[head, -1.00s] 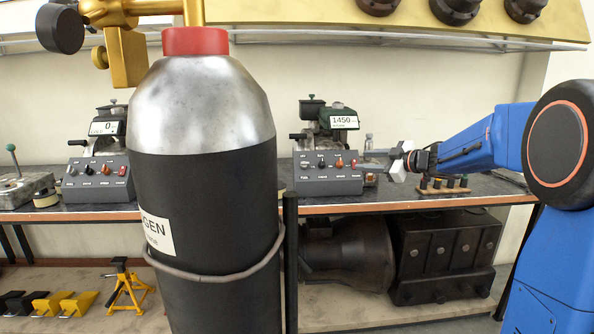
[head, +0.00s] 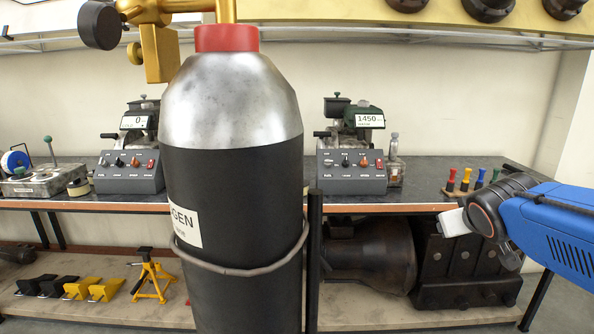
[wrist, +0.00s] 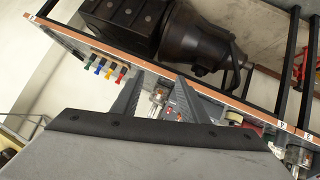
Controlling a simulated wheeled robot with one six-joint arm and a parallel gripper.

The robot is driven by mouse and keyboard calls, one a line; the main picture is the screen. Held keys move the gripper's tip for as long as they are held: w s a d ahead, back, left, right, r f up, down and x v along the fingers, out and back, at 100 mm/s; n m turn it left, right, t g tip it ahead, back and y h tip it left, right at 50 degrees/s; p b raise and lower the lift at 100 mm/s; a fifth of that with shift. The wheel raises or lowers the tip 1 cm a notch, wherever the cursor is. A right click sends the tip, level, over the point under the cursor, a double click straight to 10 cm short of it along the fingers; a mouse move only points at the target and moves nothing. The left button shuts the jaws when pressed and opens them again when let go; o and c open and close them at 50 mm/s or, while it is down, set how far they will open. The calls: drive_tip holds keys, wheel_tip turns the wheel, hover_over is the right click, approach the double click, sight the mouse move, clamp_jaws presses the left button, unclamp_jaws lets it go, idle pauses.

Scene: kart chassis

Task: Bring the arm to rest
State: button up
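My arm shows at the right of the head view, with my gripper (head: 453,222) at its end, in front of the bench's front edge. Its fingers cannot be made out there. In the wrist view my gripper (wrist: 160,82) has its two dark fingers apart, with nothing held between them. The bench and its contents lie beyond the fingertips.
A large black gas cylinder (head: 235,230) stands close in front, left of centre. Behind it is a workbench (head: 420,200) with a control box (head: 352,172) reading 1450, another control box (head: 130,172) and coloured pegs (head: 466,180). A dark engine (head: 465,265) sits on the lower shelf.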

drive_tip(key=s+a+f+g+y, duration=0.1)
drive_tip(key=s+a+f, duration=0.3)
drive_tip(key=s, duration=0.6)
drive_tip(key=s+a+f+g+y, duration=0.2)
drive_tip(key=s+a+f+g, duration=0.2)
drive_tip(key=s+f, duration=0.4)
drive_tip(key=s, duration=0.3)
drive_tip(key=shift+a+f+m, duration=0.15)
drive_tip(key=shift+f+m, duration=0.25)
